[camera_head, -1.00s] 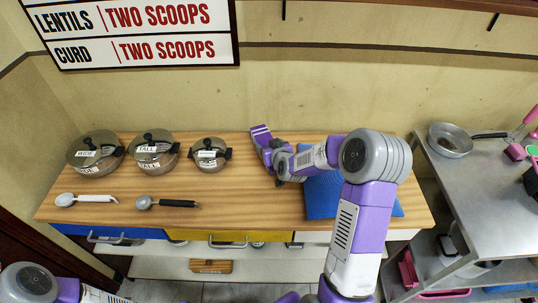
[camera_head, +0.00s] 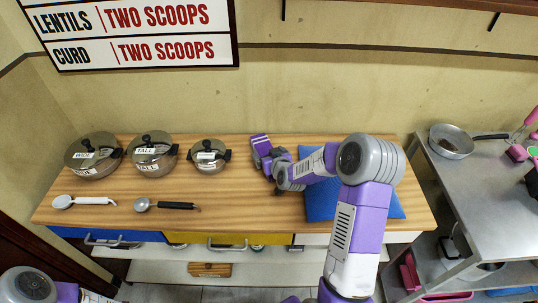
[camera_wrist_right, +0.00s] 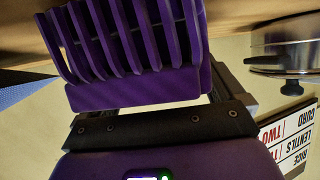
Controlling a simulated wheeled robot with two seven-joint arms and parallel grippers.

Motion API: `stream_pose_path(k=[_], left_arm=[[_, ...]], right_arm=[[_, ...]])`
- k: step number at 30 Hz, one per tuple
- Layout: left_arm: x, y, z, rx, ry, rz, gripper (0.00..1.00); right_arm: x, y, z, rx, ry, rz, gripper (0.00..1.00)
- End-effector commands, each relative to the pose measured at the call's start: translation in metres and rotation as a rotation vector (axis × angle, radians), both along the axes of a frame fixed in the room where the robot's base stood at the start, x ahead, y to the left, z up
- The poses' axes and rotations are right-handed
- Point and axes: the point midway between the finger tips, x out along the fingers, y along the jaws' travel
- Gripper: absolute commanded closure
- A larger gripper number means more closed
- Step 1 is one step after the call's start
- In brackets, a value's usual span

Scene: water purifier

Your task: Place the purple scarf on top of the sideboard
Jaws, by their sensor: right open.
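The sideboard (camera_head: 265,203) has a striped wooden top and blue, yellow and white drawer fronts. My right gripper (camera_head: 260,146) is over the back middle of the top, right of the pots. Its ribbed purple finger (camera_wrist_right: 140,45) fills much of the right wrist view. The gripper is open, and I see nothing held in it. I cannot make out a purple scarf apart from the purple parts of my arms. My left arm shows only at the lower left of the head view, and its gripper is out of view.
Lidded pots (camera_head: 153,153) stand along the back left of the top. A white-handled ladle (camera_head: 84,201) and a black-handled one (camera_head: 165,205) lie in front. A flat blue item (camera_head: 322,201) lies under my right arm. A metal table (camera_head: 480,195) with a pan (camera_head: 452,141) stands right.

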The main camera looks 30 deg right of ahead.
Motion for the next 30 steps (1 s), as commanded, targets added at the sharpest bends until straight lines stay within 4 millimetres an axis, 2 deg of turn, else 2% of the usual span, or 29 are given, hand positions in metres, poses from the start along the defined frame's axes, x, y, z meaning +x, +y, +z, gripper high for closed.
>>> stream_pose_path(k=[5, 7, 21, 25, 30], left_arm=[[0.0, 0.0, 0.004, 0.0, 0.0, 0.0, 0.56], [0.0, 0.0, 0.005, 0.0, 0.0, 0.0, 0.56], [0.0, 0.0, 0.018, 0.0, 0.0, 0.0, 0.56], [0.0, 0.0, 0.02, 0.0, 0.0, 0.0, 0.56], [0.0, 0.0, 0.02, 0.0, 0.0, 0.0, 0.56]], right_arm=[[0.0, 0.0, 0.004, 0.0, 0.0, 0.0, 0.04], [-0.006, 0.001, 0.007, -0.001, 0.0, 0.0, 0.04], [-0.087, 0.016, 0.046, -0.002, 0.0, -0.001, 0.04], [-0.1, 0.019, 0.052, 0.0, 0.0, -0.001, 0.04], [-0.106, 0.02, 0.055, 0.0, 0.0, -0.001, 0.04]])
